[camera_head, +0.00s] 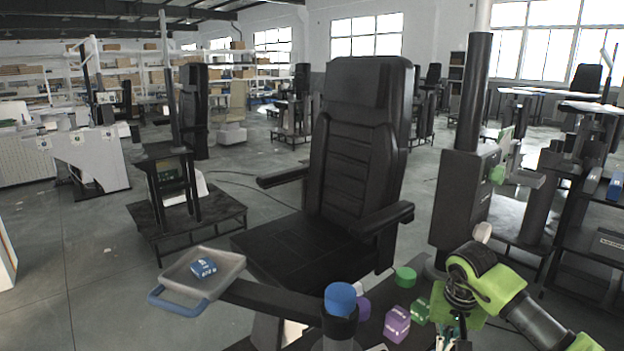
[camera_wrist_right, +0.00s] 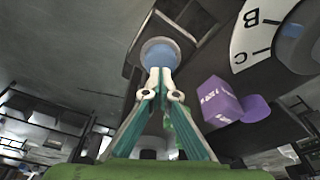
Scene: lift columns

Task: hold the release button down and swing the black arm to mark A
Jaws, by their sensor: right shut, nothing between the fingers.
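The black swing arm (camera_head: 270,297) runs from the post with the blue cap (camera_head: 340,297) out to a grey tray (camera_head: 228,266) with a blue handle at the left. A white dial plate (camera_wrist_right: 262,32) around the post shows letters B and C in the right wrist view; mark A is not visible. A round blue button in a grey ring (camera_wrist_right: 160,50), apparently the release button, lies right at the tips of my right gripper (camera_wrist_right: 160,72). Its fingers are together and empty; whether they touch the button is unclear. In the head view my right gripper (camera_head: 452,334) is low right. My left gripper is not in view.
A blue block (camera_head: 204,267) lies on the tray. A black chair (camera_head: 358,150) stands behind the swing arm.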

